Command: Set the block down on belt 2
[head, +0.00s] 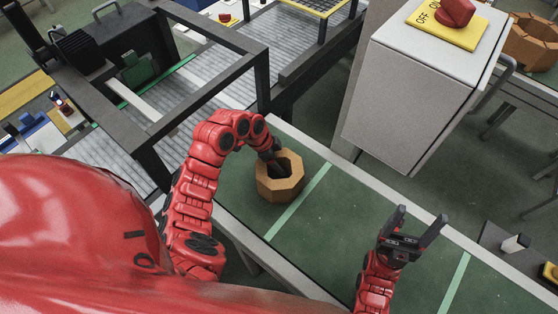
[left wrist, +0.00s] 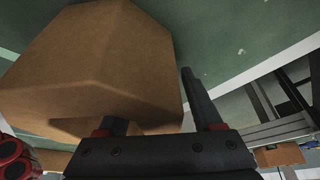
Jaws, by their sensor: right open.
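The block (head: 279,190) is an orange-brown octagonal ring with a hole. In the head view it is over the green belt (head: 330,225), left of a pale stripe; I cannot tell whether it rests on the belt. My left gripper (head: 276,168) reaches down at its opening. In the left wrist view the block (left wrist: 90,60) fills the upper left, with its wall between the fingers (left wrist: 165,115); one finger is partly hidden by it. The gripper appears shut on that wall. My right gripper (head: 416,228) is open and empty above the belt, right of the block.
A grey cabinet (head: 410,95) with a red knob on a yellow plate (head: 447,22) stands behind the belt. A dark frame (head: 200,95) stands over a roller conveyor at the left. The belt between the block and my right gripper is clear.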

